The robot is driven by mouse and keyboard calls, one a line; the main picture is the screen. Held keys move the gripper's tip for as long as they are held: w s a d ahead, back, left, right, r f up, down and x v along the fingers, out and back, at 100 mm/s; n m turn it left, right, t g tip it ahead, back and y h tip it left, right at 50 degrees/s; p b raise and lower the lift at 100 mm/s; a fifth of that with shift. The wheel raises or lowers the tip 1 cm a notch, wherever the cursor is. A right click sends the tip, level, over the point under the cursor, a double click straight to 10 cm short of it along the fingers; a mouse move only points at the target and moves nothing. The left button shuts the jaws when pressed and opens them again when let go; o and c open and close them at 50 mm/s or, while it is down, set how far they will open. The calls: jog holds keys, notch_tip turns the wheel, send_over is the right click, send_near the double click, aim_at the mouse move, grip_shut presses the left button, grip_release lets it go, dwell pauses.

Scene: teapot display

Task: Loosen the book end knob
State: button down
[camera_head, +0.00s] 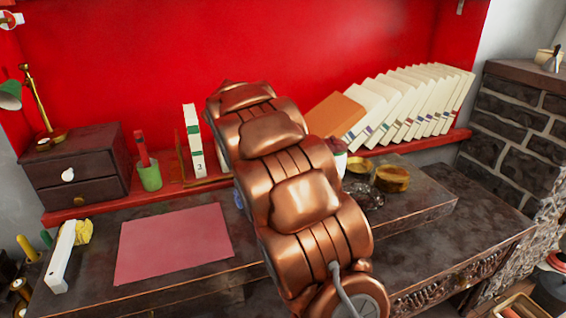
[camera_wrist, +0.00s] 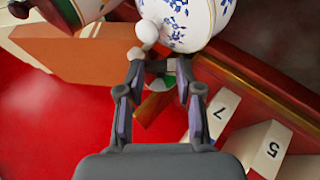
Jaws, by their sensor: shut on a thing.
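In the wrist view my gripper (camera_wrist: 160,66) has its fingertips drawn together around a small part that they mostly hide, apparently the book end knob. A brown wooden piece (camera_wrist: 150,108), seemingly part of the book end, shows between and below the fingers. A white ball-shaped knob (camera_wrist: 147,31) sits just beyond the fingertips, beside a blue-and-white pot (camera_wrist: 190,18). In the head view my copper arm hides the gripper and the knob. A thin brown book end (camera_head: 210,181) shows on the red shelf by a white book (camera_head: 193,142) marked 3.
White books (camera_head: 415,105) lean in a row at the right, with an orange book (camera_head: 335,114) at their left end. A dark drawer box (camera_head: 75,170), a green cup (camera_head: 149,177) and a pink sheet (camera_head: 172,243) lie left of my arm. Another pot (camera_wrist: 80,8) is close to the gripper.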

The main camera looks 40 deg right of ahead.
jog(key=shift+a+f+h+b, duration=0.15)
jog(key=shift+f+h+b, duration=0.15)
jog(key=shift+h+b, duration=0.95)
jog(key=shift+r+n+b, duration=0.1)
jog(key=shift+n+b, duration=0.2)
jog(key=shift+b, duration=0.1)
jog(key=c, duration=0.8)
grip_release()
jog(key=shift+o, duration=0.2)
jog(key=shift+a, duration=0.1)
jog(key=v, duration=1.2)
jog(key=shift+w, duration=0.2)
jog(key=shift+c, duration=0.2)
